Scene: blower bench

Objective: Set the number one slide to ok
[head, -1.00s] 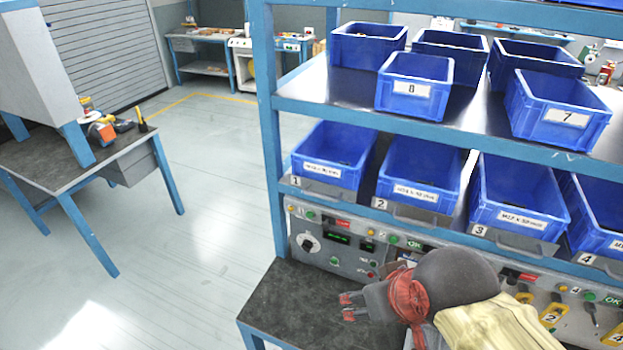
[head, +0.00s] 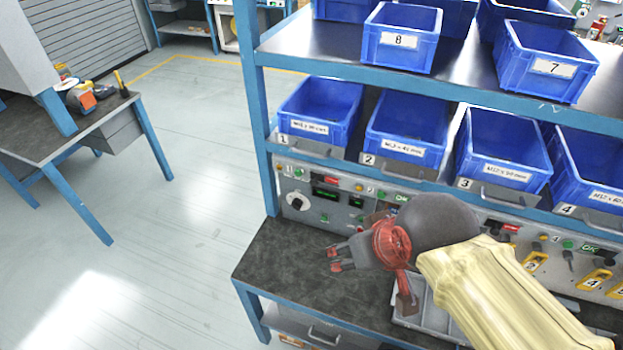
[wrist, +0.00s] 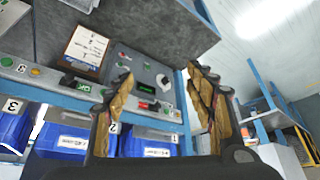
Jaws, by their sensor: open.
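The grey control panel (head: 318,212) runs under the lower shelf, with a round knob (head: 297,201), a green display, lamps and buttons at its left end. A small 1 marks that end, near a red sign (head: 332,181); a green OK sign (head: 393,197) is farther right. I cannot make out the number one slide for certain; my arm covers part of the panel. My gripper (head: 334,259) is open and empty, in front of the panel's left part and above the dark bench. In the wrist view, my open fingers (wrist: 160,85) frame the panel's display (wrist: 147,89), apart from it.
Blue bins (head: 319,107) fill both shelves above the panel. Yellow numbered plates (head: 533,262) and black handles sit at the panel's right. A grey tray (head: 433,317) lies on the bench below my arm. Left of the bench is open floor (head: 185,240).

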